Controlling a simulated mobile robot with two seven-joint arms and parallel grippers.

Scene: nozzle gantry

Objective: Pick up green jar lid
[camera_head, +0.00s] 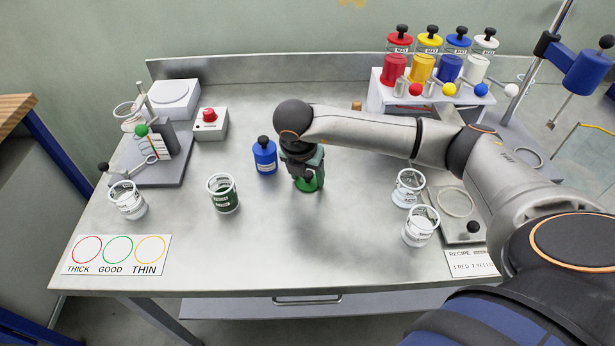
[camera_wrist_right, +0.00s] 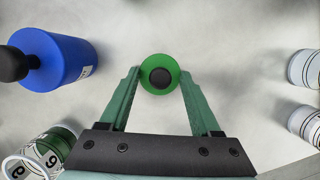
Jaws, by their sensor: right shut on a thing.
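The green jar lid (camera_wrist_right: 146,80) is a round green disc with a black knob, seen from above between the fingertips in the right wrist view. In the head view its green edge (camera_head: 309,185) shows under my right gripper (camera_head: 303,172), low over the middle of the table. My right gripper (camera_wrist_right: 160,76) is shut on the lid, one finger at each side. The gripper hides much of the lid in the head view, and I cannot tell whether the lid touches the table. My left gripper is not in view.
A blue jar (camera_head: 264,156) stands close left of the gripper, and a jar with dark green contents (camera_head: 222,194) stands further left. Two clear jars (camera_head: 420,226) stand to the right. The front middle of the metal table (camera_head: 290,255) is clear.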

